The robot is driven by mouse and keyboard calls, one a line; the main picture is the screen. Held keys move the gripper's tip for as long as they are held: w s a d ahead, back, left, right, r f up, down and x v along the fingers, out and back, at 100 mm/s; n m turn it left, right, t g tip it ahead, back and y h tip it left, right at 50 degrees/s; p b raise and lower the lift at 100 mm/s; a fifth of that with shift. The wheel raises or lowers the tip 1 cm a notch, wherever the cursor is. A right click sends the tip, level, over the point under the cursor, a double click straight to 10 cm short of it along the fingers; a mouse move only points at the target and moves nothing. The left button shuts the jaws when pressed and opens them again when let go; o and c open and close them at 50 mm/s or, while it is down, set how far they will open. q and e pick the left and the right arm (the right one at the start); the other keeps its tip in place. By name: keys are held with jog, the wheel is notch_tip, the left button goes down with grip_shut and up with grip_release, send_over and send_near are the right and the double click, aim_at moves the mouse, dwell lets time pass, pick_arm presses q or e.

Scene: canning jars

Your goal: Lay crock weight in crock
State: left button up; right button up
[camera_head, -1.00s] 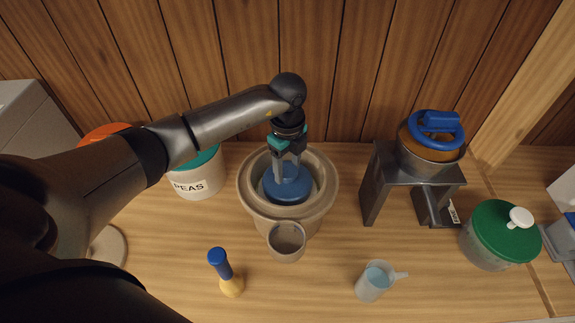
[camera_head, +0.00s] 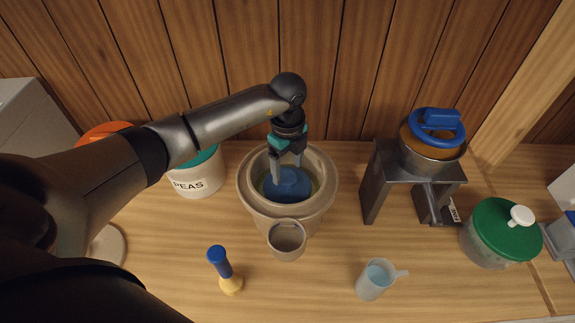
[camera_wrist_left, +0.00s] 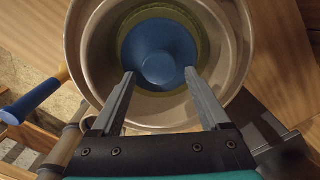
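The crock (camera_head: 248,190) is a round beige pot on the wooden table, in the middle of the head view. The blue crock weight (camera_head: 288,183), a disc with a knob, lies inside the crock. In the left wrist view the weight (camera_wrist_left: 160,52) sits down in the crock (camera_wrist_left: 232,60) with a yellowish-green ring around it. My left gripper (camera_head: 286,166) points down into the crock mouth above the weight. In the left wrist view its two fingers (camera_wrist_left: 160,82) are spread apart with nothing between them, clear of the knob. My right gripper is not in view.
A small cup (camera_head: 287,240) stands at the crock's front. A blue-and-yellow brush (camera_head: 224,270), a measuring jug (camera_head: 376,280), a PEAS canister (camera_head: 198,182), a metal stand (camera_head: 378,185) and a green-lidded jar (camera_head: 490,250) surround it. The wooden wall is close behind.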

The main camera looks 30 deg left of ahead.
pick_arm(q)
jog(key=shift+o, duration=1)
jog(key=shift+s+f, duration=0.1)
notch_tip(320, 180, up, 15)
jog(key=shift+r+b, duration=0.2)
jog(key=shift+b, duration=0.1)
